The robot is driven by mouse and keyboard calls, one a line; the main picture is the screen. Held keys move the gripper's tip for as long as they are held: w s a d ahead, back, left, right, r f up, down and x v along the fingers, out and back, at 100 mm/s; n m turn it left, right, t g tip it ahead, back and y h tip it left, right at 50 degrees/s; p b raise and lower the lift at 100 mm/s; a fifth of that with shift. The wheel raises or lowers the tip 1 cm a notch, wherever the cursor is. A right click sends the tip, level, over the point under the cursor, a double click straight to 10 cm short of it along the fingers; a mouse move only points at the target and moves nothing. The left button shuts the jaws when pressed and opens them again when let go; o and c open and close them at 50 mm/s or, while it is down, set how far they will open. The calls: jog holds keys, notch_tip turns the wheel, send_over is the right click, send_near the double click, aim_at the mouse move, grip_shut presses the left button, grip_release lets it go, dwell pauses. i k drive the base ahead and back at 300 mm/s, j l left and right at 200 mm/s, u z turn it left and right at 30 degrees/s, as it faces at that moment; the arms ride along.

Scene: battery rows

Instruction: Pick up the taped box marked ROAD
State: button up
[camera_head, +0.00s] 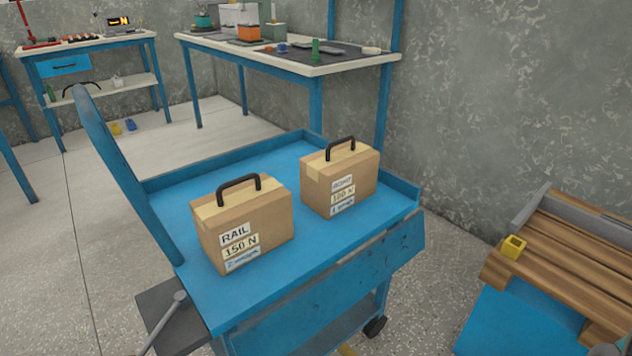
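Two brown cardboard boxes with pale tape and black top handles stand upright on the blue cart top (190,290). The right box (361,187) has a small, blurred top label that seems to read ROAD, above what looks like 180 N. The left box (274,220) is nearer and is clearly marked RAIL and 150 N. The boxes are apart, with a gap of blue surface between them. Both handles stand up and are uncovered. My gripper is not in view.
The cart has a raised rim (230,162) and a blue upright handle (122,172) on its left. A wooden slatted pallet (575,255) with a yellow piece (513,247) is at the right. Workbenches (335,67) stand behind. Floor shows left of the cart.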

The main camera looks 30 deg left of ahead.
aim_at(334, 179)
jog(key=u, duration=1.6)
